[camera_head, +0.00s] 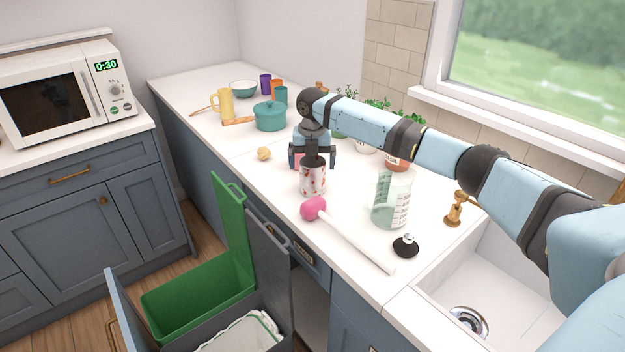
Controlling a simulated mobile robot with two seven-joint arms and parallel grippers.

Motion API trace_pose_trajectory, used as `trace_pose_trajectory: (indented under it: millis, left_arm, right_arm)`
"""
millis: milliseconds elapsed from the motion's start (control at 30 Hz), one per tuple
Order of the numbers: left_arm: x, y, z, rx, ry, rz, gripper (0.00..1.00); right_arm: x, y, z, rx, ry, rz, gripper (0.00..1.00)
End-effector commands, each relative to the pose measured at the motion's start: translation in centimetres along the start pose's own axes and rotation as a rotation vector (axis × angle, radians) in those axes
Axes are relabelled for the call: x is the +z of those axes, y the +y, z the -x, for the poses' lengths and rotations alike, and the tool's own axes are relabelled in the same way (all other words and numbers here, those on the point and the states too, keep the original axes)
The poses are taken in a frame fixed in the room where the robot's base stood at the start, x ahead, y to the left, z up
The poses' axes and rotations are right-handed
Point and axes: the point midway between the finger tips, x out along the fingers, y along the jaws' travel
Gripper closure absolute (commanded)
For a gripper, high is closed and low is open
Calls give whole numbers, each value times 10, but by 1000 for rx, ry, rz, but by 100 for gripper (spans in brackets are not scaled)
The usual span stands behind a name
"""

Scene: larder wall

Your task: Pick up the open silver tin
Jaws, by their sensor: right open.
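A small silvery-white tin with red marks (313,183) stands upright on the white counter. Its top is dark and lies partly behind my gripper, so I cannot clearly see the opening. My right gripper (313,163) is open and points down right over the tin. Its fingers are spread to the left and right of the tin's top. I cannot tell whether they touch it. My left gripper is not in view.
A pink-headed plunger-like tool (314,209) lies just in front of the tin. A measuring jug (391,200) and black stopper (406,246) stand to the right, near the sink (500,270). A potato-like item (264,154) and teal pot (270,116) are behind left. Open green bin (200,298) below.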

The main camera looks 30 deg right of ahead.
Motion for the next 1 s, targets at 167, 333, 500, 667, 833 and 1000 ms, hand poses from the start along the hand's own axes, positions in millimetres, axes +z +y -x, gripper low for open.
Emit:
trace_pose_trajectory:
  millis: [167, 333, 500, 667, 833, 1000]
  left_arm:
    - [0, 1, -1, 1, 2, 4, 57]
    - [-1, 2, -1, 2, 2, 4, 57]
    - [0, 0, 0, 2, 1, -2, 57]
    - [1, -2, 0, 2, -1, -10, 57]
    - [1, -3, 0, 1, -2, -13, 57]
    - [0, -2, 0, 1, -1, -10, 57]
  right_arm:
    - [0, -2, -27, -2, 1, -1, 0]
    - [0, -2, -31, 0, -1, 0, 0]
    - [0, -2, -31, 0, 0, 0, 18]
    - [0, -2, -31, 0, 0, 0, 48]
    - [0, -2, -31, 0, 0, 0, 48]
    - [1, -1, -24, 0, -1, 0, 48]
